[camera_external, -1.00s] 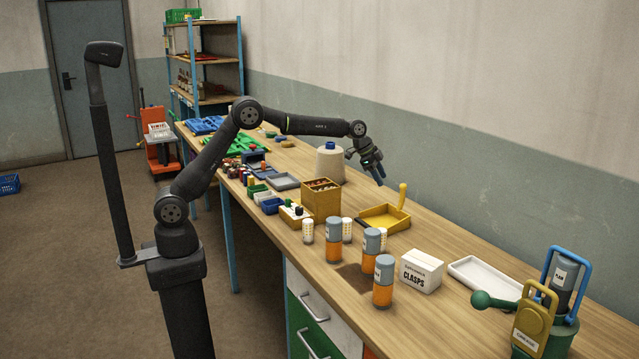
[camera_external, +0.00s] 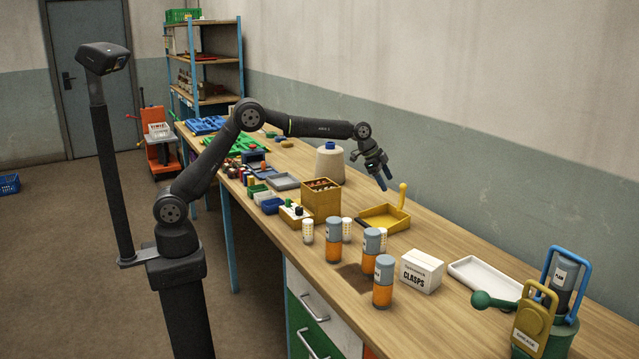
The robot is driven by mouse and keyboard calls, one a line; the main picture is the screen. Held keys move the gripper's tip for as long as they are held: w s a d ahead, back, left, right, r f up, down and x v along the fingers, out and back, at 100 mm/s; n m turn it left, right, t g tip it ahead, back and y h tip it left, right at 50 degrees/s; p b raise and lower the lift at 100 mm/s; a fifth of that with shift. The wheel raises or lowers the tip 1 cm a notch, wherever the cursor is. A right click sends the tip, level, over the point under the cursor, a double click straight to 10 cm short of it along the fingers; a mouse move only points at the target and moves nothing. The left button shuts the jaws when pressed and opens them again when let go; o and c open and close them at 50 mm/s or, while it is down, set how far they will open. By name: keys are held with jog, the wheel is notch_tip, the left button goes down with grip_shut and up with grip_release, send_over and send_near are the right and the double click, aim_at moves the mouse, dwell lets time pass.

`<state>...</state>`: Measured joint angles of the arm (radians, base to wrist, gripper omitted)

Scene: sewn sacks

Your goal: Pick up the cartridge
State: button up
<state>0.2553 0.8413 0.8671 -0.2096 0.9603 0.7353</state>
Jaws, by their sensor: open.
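No single object is clearly marked as the cartridge. Several orange cylinders with grey-blue tops stand upright on the bench, one at the front (camera_external: 383,282), one behind it (camera_external: 371,250) and one to the left (camera_external: 333,240). A dark labelled cylinder (camera_external: 563,285) stands upright in a green holder at the far right, partly behind blue and yellow handles. I cannot tell which of these is the cartridge.
A yellow tray (camera_external: 371,212) with an upright handle lies below my gripper. The back-right bench strip is clear.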

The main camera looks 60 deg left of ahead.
notch_tip(320, 180, up, 5)
jog(key=s+d+t+h, duration=0.2)
jog(key=s+t+h, duration=0.65)
jog(key=s, duration=3.25)
jog(key=g+h, duration=0.2)
send_near(340, 226)
jog(key=shift+n+t, duration=0.25)
jog(key=shift+n, duration=0.05)
jog(key=shift+w+a+f+x, duration=0.1)
jog(key=shift+f+x, duration=0.05)
jog(key=shift+x, duration=1.45)
jog(key=shift+w+a+f+x, duration=0.1)
jog(key=shift+w+f+x, duration=0.05)
jog(key=shift+x, duration=1.45)
jog(key=shift+w+a+f+x, duration=0.1)
jog(key=shift+f+x, duration=0.1)
jog(key=shift+x, duration=1.35)
grip_shut()
